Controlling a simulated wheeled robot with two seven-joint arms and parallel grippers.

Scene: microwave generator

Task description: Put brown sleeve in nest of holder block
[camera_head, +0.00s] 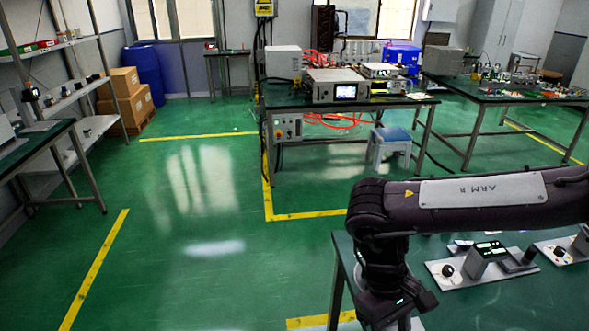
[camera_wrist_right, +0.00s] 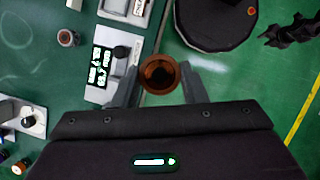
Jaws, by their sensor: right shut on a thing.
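The brown sleeve (camera_wrist_right: 159,74) is in the right wrist view, a short round tube seen from its open end. My right gripper (camera_wrist_right: 160,85) is shut on it, one finger on each side. It is held over the table's edge, with green floor beneath on the right. In the head view my right gripper is mostly cut off at the bottom edge, and the sleeve is not seen there. I cannot tell which fixture is the holder block; a grey block on a white plate (camera_wrist_right: 127,10) lies ahead of the sleeve. My left gripper is not in view.
A white plate with a dark block and knob (camera_head: 446,271) stands on the near green table, with another plate to its right. A small brown-topped cylinder (camera_wrist_right: 68,38) stands on the table. Bare tabletop (camera_head: 480,310) lies in front of the plates.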

